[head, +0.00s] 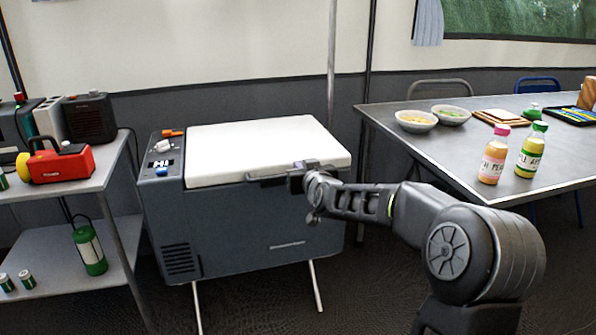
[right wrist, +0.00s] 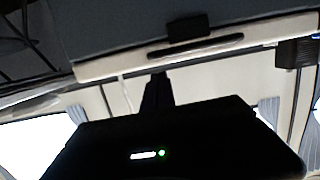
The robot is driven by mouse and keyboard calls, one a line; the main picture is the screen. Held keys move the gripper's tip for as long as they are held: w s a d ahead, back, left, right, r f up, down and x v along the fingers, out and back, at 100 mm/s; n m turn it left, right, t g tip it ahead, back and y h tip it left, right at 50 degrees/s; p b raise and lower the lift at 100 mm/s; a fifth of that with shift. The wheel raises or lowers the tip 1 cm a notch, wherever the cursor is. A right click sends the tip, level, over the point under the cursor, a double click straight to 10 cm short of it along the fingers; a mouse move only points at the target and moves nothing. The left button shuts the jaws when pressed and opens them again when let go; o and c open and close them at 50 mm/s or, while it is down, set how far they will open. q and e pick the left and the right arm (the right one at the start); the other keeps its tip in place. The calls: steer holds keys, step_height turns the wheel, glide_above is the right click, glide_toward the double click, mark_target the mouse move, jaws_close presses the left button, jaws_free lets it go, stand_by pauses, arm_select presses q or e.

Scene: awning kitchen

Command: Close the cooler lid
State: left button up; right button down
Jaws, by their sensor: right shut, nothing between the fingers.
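The cooler (head: 262,232) is a dark grey chest on thin white legs, left of centre in the head view. Its white lid (head: 262,148) lies about flat over the top, with no clear gap seen along the front edge. A dark handle (head: 268,178) runs along the lid's front edge. My right gripper (head: 292,180) is shut and empty at the right end of this handle; I cannot tell if it touches. In the right wrist view, the gripper (right wrist: 157,88) points at the lid's edge (right wrist: 120,66) and dark handle (right wrist: 195,46). My left gripper is out of view.
A metal table (head: 440,165) with bowls (head: 416,121) and bottles (head: 493,154) stands at the right. A shelf (head: 75,184) with a red device (head: 62,163) stands at the left. Small items (head: 162,146) sit on the cooler's left panel. Dark floor shows in front.

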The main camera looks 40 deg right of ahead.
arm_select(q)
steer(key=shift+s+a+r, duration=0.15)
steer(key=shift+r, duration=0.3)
arm_select(e)
steer(key=s+a+f, duration=0.3)
steer(key=s, duration=0.5)
steer(key=shift+a, duration=0.15)
steer(key=shift+s, duration=0.1)
